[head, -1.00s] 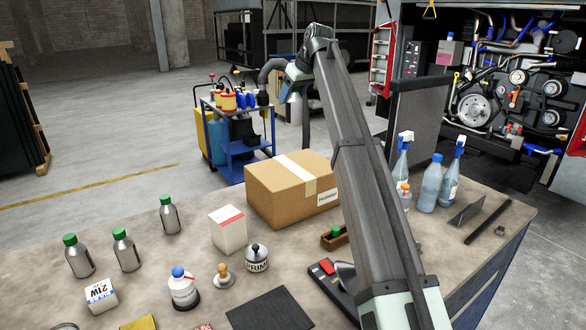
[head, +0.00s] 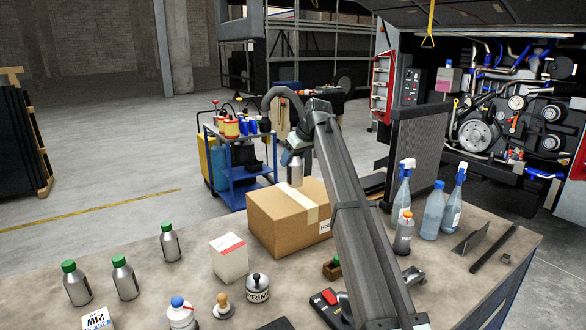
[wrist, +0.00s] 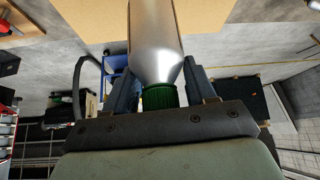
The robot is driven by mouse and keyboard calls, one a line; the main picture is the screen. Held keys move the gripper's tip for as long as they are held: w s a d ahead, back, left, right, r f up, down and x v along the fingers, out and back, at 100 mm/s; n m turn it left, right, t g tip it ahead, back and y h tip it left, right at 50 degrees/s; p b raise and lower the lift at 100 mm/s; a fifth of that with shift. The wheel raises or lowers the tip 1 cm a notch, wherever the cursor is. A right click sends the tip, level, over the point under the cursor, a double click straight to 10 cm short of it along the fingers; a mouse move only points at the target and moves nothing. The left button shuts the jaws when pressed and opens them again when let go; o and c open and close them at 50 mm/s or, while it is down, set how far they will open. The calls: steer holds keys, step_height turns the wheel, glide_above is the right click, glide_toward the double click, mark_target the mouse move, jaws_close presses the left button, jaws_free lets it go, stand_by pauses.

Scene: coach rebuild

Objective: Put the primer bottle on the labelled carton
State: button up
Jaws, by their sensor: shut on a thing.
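My gripper (head: 293,153) is shut on a silver bottle with a green cap (head: 295,171). In the wrist view the gripper (wrist: 160,92) grips it at the cap end, and the silver body (wrist: 155,45) points away from the palm. In the head view the bottle hangs about upright, its lower end at the far top edge of the brown carton (head: 272,233). I cannot tell whether it touches. The carton has pale tape and a white label, partly hidden by my arm. A squat pot marked "PRIM" (head: 258,294) stands on the bench in front of the carton.
Several similar green-capped bottles (head: 122,275) stand at the bench's left. A white box (head: 229,258) stands left of the carton. Spray bottles (head: 432,210) stand right of my arm. A blue trolley (head: 238,185) is on the floor behind the bench.

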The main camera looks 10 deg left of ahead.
mark_target(293, 166)
steer(key=shift+f, duration=1.65)
steer(key=shift+f, duration=0.1)
steer(key=o, duration=1.3)
steer(key=v, duration=1.2)
